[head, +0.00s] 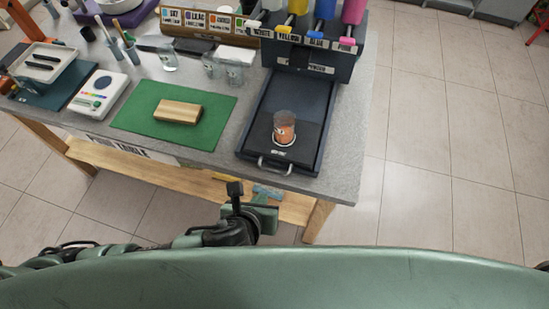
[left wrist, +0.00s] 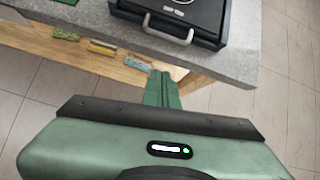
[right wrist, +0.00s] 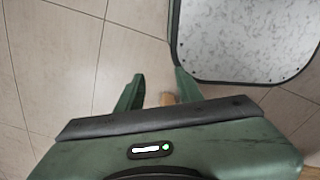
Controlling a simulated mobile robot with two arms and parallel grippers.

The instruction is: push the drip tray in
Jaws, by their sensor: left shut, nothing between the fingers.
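The dark drip tray (head: 256,136) extends out from under the paint dispenser (head: 312,62) toward the table's front edge. Its metal handle (head: 274,167) faces me. A clear cup with orange contents (head: 284,128) stands on the tray. The left wrist view shows the tray's front corner (left wrist: 212,34) and handle (left wrist: 168,30) at the top. My left gripper (head: 264,198) is shut and empty, in front of the table edge, apart from the handle; its closed fingers also show in the left wrist view (left wrist: 162,82). My right gripper (right wrist: 157,88) is open and empty, away from the tray.
A green mat (head: 135,121) with a wooden block (head: 178,111) lies left of the tray. A white device (head: 99,94) and clear cups (head: 213,66) stand farther left and back. A wooden shelf (head: 130,173) runs below the tabletop.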

